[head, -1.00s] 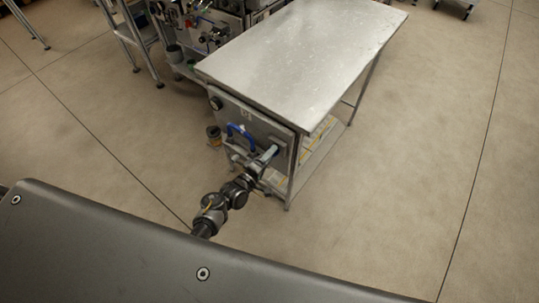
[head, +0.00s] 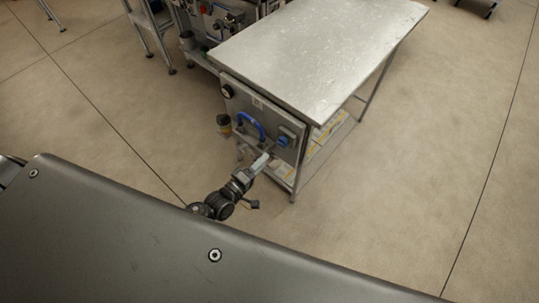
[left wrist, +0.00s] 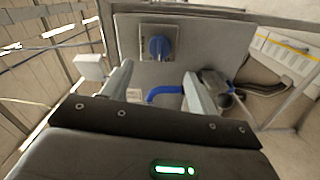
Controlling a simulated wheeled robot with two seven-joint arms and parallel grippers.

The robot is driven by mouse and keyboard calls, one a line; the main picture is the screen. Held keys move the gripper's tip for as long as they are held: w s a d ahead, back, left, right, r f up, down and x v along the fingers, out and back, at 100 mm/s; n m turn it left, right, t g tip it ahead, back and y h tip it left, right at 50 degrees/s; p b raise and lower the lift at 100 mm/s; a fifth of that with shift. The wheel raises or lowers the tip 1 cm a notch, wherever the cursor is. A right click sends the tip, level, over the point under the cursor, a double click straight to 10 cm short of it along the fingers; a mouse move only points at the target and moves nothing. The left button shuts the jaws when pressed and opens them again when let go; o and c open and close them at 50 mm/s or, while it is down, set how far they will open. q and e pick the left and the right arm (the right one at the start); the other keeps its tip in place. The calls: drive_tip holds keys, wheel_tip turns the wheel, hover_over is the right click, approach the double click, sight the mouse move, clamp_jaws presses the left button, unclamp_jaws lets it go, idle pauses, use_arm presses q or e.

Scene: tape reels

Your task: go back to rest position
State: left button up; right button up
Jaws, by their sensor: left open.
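My left gripper (head: 262,162) is in front of the grey panel at the end of a steel table, and it is open and empty. In the left wrist view its two fingers (left wrist: 160,85) stand apart, with the panel (left wrist: 188,33) beyond them. A blue knob (left wrist: 158,47) on the panel shows between and beyond the fingers, apart from them. The same blue knob shows in the head view (head: 284,141), up and right of the gripper. My right gripper is not in view.
The steel table (head: 320,50) has a bare top and a lower shelf (head: 325,140). A rack with machinery (head: 222,20) stands behind it. A small dark canister (head: 223,124) is left of the panel. The floor (head: 430,170) to the right is clear.

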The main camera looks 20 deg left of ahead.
use_arm(q)
drive_tip(key=shift+s+a, duration=0.25)
drive_tip(key=shift+s, duration=0.35)
drive_tip(key=s+a+f+m+g+y, duration=0.15)
drive_tip(key=s+f+m+g, duration=0.35)
drive_tip(key=f, duration=0.7)
drive_tip(key=s+f+m+g+y, duration=0.2)
drive_tip(key=s+f+m+g, duration=0.15)
drive_tip(key=s+f, duration=0.65)
drive_tip(key=s+a+f+m+g+y, duration=0.1)
drive_tip(key=s+a+f+g, duration=0.1)
drive_tip(key=s+f, duration=0.2)
drive_tip(key=s+a+f+m+g+y, duration=0.1)
drive_tip(key=s+a+f+m+g, duration=0.1)
drive_tip(key=s, duration=0.9)
drive_tip(key=s+a+f+m+g+y, duration=0.1)
drive_tip(key=s+a+f+m+g, duration=0.1)
drive_tip(key=s+f, duration=0.4)
drive_tip(key=shift+s+a+f+g, duration=0.4)
drive_tip(key=shift+s+a+g, duration=0.25)
drive_tip(key=shift+a, duration=0.4)
